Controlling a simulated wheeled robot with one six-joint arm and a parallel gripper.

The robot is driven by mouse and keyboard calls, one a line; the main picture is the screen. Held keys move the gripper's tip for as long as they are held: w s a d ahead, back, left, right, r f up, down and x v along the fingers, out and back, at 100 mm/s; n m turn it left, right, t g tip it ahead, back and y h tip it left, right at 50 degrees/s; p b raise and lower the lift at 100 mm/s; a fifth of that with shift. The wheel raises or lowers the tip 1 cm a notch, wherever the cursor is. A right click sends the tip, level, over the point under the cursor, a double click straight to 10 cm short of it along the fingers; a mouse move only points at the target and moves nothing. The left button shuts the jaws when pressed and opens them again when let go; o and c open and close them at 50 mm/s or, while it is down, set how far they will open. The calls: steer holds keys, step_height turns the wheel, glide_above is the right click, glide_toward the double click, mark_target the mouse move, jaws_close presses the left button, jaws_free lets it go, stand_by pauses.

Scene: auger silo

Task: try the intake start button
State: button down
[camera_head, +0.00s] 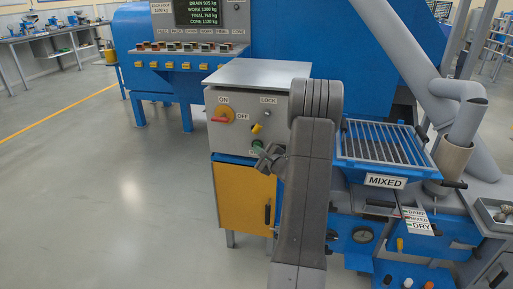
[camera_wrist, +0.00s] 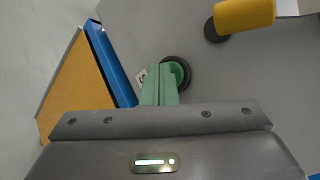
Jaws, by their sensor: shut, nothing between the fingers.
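The grey control box (camera_head: 232,140) stands left of my arm in the head view. A green round button (camera_head: 257,144) sits low on its front face, partly beside my gripper (camera_head: 266,158). In the wrist view the green button (camera_wrist: 180,73) has a dark ring around it. The shut, empty fingers (camera_wrist: 160,72) overlap its left side in that view. I cannot tell whether the fingertips touch it. A label beside the button is mostly hidden by the fingers, so I cannot read it.
A yellow lock lever (camera_head: 257,128) is just above the button, also large in the wrist view (camera_wrist: 245,14). A red-handled ON/OFF switch (camera_head: 222,116) is at upper left of the face. The yellow cabinet (camera_head: 240,195) is below. The grated tray (camera_head: 385,143) is right of my arm.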

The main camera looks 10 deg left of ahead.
steer(key=shift+s, duration=0.15)
steer(key=shift+s+b, duration=0.75)
steer(key=shift+s, duration=0.1)
steer(key=s+b, duration=0.3)
steer(key=s, duration=0.1)
steer(key=shift+s+a, duration=0.15)
steer(key=shift+s, duration=0.25)
steer(key=w+p, duration=0.2)
steer(key=p, duration=0.1)
steer(key=shift+r, duration=0.25)
